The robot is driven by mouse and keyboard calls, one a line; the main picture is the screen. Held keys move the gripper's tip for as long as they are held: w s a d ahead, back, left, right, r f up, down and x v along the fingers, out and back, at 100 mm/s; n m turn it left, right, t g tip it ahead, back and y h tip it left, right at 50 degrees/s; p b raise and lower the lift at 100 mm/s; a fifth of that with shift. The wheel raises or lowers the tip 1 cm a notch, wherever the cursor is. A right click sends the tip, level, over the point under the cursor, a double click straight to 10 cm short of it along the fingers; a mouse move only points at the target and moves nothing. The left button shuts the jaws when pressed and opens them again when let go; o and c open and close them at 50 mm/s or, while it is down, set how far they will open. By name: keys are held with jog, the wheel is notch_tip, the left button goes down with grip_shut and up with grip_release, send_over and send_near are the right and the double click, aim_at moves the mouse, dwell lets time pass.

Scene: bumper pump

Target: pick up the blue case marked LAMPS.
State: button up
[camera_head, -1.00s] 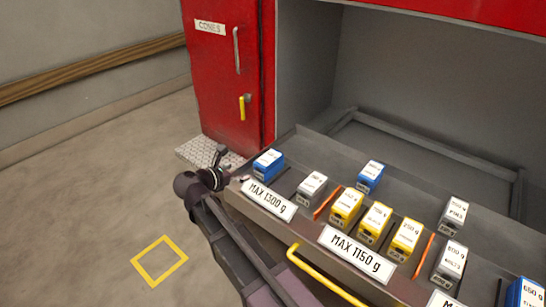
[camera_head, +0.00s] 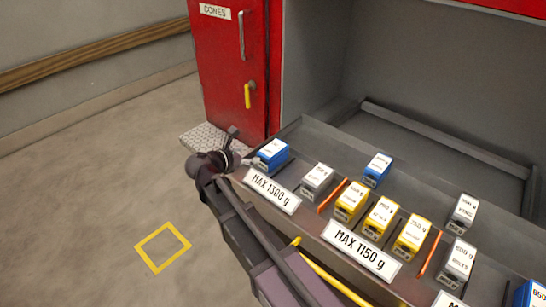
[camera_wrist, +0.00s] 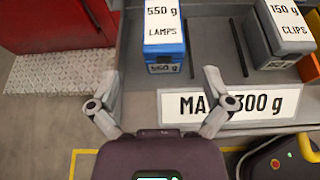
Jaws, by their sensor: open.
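The blue case marked LAMPS, 550 g (camera_wrist: 164,35), stands at the left end of the grey drawer tray, near its front edge. In the wrist view its white-labelled top and blue front face me. The same blue case shows in the head view (camera_head: 273,154). My gripper (camera_wrist: 160,77) is open and empty. Its two fingers are spread wider than the case, short of its front face and apart from it. In the head view my gripper (camera_head: 236,150) is just left of the case, over the tray's left front corner.
A grey CLIPS case, 150 g (camera_wrist: 285,28), stands right of the LAMPS case, with a dark divider strip (camera_wrist: 238,48) between. The MAX 1300 g plate (camera_head: 272,190) is on the tray front. Several yellow cases (camera_head: 381,216) stand further right. A red cabinet (camera_head: 230,70) rises behind left.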

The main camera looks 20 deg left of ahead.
aim_at(273, 148)
jog(key=b+x, duration=0.2)
jog(key=x, duration=0.4)
jog(key=shift+d+f, duration=0.1)
jog(key=shift+w+d+f, duration=0.1)
jog(key=shift+w+d, duration=0.15)
jog(key=shift+w, duration=0.2)
jog(key=shift+b+x, duration=1.1)
jog(key=shift+x, duration=1.5)
jog(key=shift+d, duration=0.15)
jog(key=c, duration=1.1)
